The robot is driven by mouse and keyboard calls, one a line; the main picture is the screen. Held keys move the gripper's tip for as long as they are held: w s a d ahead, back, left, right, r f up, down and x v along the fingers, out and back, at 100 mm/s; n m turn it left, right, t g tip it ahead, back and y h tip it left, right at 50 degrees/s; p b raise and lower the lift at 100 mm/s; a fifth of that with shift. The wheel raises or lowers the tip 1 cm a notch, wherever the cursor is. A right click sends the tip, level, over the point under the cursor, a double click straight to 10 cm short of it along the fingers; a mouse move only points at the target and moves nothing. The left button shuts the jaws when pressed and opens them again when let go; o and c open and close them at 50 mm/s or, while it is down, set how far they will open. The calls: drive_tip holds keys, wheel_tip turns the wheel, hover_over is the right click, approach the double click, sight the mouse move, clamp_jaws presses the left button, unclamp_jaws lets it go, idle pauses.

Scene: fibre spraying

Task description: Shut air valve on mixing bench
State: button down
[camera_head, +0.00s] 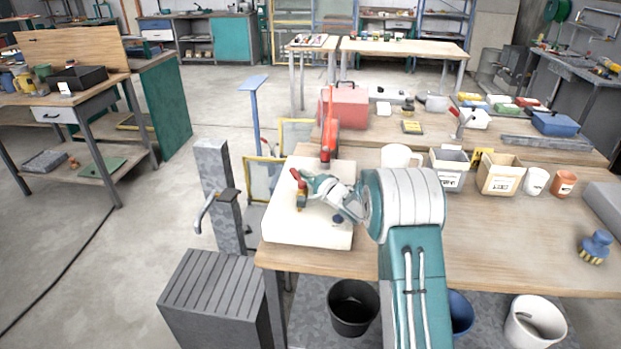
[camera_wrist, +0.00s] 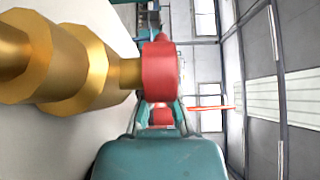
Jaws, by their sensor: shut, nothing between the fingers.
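The air valve has a brass body (camera_head: 301,201) and a red handle (camera_head: 296,175), and stands on a pale block (camera_head: 285,229) at the left end of the mixing bench. In the wrist view its brass body (camera_wrist: 60,62) fills the upper left, and a round red handle part (camera_wrist: 160,66) is close ahead of my gripper. My gripper (camera_head: 308,181) is shut and empty, right beside the valve at handle height. Its fingertips (camera_wrist: 162,108) lie near the red part in the wrist view. I cannot tell whether they touch it. The handle's full angle is partly hidden.
A white mug (camera_head: 401,156), a grey bin (camera_head: 449,168) and a tan bin (camera_head: 499,175) stand behind my arm. A red toolbox (camera_head: 346,105) sits farther back. A grey post (camera_head: 219,190) stands left of the bench. The bench's front right is mostly clear.

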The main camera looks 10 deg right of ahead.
drive_tip(key=shift+w+a+n+g+y, duration=0.1)
drive_tip(key=shift+a+n+g+y, duration=0.15)
drive_tip(key=shift+n+g+y, duration=0.35)
drive_tip(key=shift+w+a+n+g+y, duration=0.1)
drive_tip(key=shift+a+n+g+y, duration=0.2)
drive_tip(key=shift+y, duration=0.4)
drive_tip(key=shift+a, duration=0.3)
